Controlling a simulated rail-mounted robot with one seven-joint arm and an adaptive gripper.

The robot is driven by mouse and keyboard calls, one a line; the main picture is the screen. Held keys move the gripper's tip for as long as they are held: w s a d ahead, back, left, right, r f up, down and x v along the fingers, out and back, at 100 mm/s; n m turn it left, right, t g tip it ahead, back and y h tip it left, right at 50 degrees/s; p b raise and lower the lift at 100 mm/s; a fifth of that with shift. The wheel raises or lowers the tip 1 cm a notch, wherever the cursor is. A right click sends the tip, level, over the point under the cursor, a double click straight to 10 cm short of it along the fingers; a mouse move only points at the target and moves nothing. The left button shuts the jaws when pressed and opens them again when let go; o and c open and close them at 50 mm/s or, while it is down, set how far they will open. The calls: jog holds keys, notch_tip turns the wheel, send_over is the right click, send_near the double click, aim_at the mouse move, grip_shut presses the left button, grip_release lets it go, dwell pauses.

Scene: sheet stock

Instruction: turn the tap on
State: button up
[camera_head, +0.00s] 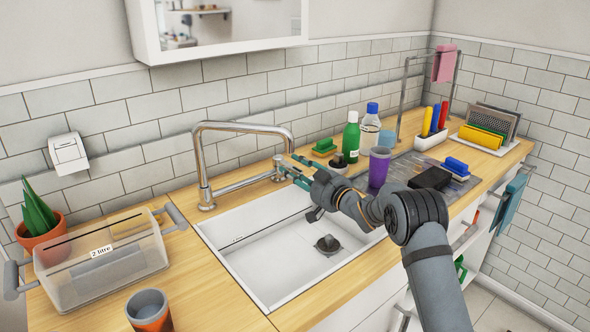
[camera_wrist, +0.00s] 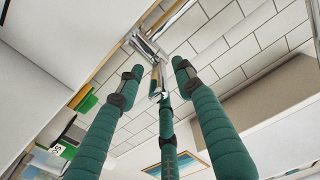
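The chrome tap (camera_head: 203,160) stands at the back left edge of the white sink (camera_head: 262,272), its spout arching right over the basin. A chrome side bar (camera_head: 238,186) runs from its base toward my gripper. My gripper (camera_head: 290,168) reaches in from the right, with its teal fingers at the far end of that bar. In the wrist view my gripper (camera_wrist: 160,75) has its three teal fingers spread apart. A chrome part of the tap (camera_wrist: 156,72) shows between and beyond the fingertips. I cannot tell whether any finger touches it. No water is visible.
A green bottle (camera_head: 351,137), a clear blue-capped bottle (camera_head: 370,128) and a purple cup (camera_head: 379,167) stand close behind and right of my arm. A clear bin (camera_head: 105,262), a potted plant (camera_head: 40,225) and an orange cup (camera_head: 149,311) are left.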

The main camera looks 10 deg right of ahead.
jog(key=shift+c, duration=1)
grip_shut()
jog(key=shift+r, duration=0.2)
